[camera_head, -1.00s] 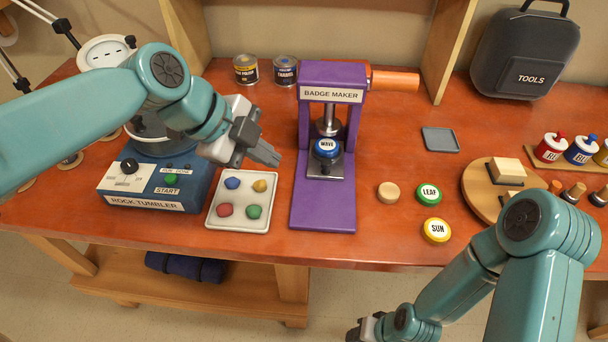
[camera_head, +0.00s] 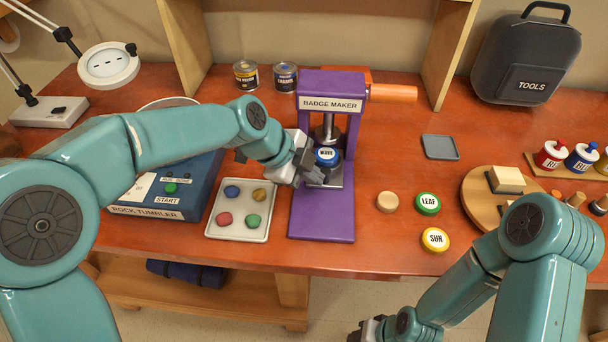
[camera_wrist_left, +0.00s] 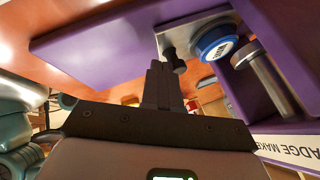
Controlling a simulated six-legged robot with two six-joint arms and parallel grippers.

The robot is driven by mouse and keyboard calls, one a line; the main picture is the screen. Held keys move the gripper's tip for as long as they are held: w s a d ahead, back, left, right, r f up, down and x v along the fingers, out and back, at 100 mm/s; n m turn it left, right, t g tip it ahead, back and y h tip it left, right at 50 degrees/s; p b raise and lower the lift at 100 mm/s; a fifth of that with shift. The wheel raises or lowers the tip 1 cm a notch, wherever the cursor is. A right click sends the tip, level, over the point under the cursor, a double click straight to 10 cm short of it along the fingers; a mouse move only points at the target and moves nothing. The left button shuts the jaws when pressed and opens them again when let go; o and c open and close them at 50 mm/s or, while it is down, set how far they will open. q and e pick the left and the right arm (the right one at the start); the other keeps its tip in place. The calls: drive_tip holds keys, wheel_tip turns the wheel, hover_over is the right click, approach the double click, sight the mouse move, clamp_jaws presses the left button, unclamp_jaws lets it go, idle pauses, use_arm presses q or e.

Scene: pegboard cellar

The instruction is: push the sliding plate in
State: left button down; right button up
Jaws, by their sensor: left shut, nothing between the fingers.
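The purple badge maker (camera_head: 321,222) stands on the red-brown workbench. Its grey metal sliding plate (camera_head: 335,182) projects forward from under the press and carries the blue WAVE badge (camera_head: 327,155). In the left wrist view the plate (camera_wrist_left: 190,35) has a dark knob (camera_wrist_left: 176,62) at its front end. My left gripper (camera_head: 315,178) is shut and empty at the plate's front left; in the wrist view its fingertips (camera_wrist_left: 160,72) are close beside the knob. I cannot tell whether they touch. My right gripper (camera_head: 367,330) is low at the bottom edge, mostly cut off.
A white tray (camera_head: 213,234) with coloured stones and the rock tumbler (camera_head: 150,212) lie left, below my left arm. The LEAF badge (camera_head: 428,203), SUN badge (camera_head: 435,239) and a wooden disc (camera_head: 387,202) lie right. The badge maker's orange handle (camera_head: 392,93) sticks out right.

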use_arm(q)
drive_tip(key=shift+s+r, duration=0.1)
drive_tip(key=w, duration=0.4)
drive_tip(key=shift+w+p, duration=0.3)
drive_tip(key=shift+w, duration=0.2)
